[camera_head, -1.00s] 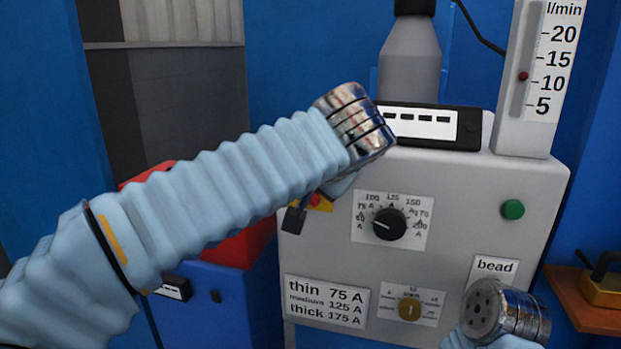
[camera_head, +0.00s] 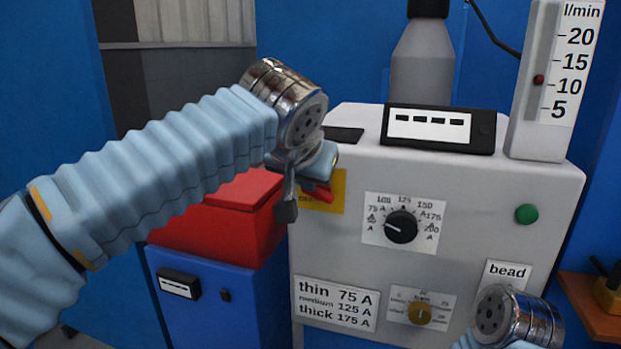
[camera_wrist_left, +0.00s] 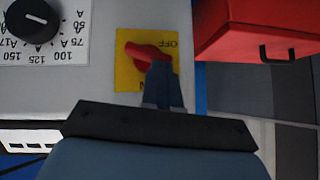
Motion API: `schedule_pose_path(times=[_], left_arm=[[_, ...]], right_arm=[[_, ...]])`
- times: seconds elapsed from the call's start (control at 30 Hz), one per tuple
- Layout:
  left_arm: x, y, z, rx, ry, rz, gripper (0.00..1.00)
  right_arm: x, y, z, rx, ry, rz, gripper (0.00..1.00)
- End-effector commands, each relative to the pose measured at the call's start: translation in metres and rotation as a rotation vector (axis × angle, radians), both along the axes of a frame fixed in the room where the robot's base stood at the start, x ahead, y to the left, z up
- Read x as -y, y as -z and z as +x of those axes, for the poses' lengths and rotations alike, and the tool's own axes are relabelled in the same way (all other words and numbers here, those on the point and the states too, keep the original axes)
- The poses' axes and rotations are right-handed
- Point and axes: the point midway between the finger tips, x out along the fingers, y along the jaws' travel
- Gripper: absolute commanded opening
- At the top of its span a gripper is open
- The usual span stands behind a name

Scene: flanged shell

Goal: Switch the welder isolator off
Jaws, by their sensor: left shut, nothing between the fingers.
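The welder isolator is a red handle (camera_head: 324,194) on a yellow plate (camera_head: 334,182), at the left of the grey welder front. In the left wrist view, which is upside down, the handle (camera_wrist_left: 147,51) lies tilted across the plate (camera_wrist_left: 126,74), with OFF lettering at one corner. My left gripper (camera_head: 311,184) is at the isolator, partly covering it in the head view. Its fingers (camera_wrist_left: 162,68) are shut and empty, with the tips at one end of the handle. I cannot tell if they touch it. My right gripper is out of view; only its wrist shows.
A current dial (camera_head: 401,227) and a green button (camera_head: 527,214) are right of the isolator. A red box (camera_head: 222,215) on a blue cabinet (camera_head: 225,320) stands close on the left.

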Motion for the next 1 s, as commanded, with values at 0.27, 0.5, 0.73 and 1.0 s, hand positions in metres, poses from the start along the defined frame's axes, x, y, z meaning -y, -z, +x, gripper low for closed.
schedule_pose_path(times=[0.27,0.5,0.73,1.0], left_arm=[[-0.001,0.000,0.000,-0.007,0.001,-0.019,0.00],[-0.001,-0.009,0.000,-0.007,0.000,-0.019,0.00],[-0.001,-0.017,0.000,-0.007,0.000,-0.019,0.00],[-0.001,-0.016,0.000,-0.007,0.001,-0.018,0.00]], right_arm=[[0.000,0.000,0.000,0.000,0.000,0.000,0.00],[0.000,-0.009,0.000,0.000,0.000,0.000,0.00],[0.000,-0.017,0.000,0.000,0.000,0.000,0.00],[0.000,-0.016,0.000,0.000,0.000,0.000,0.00]])
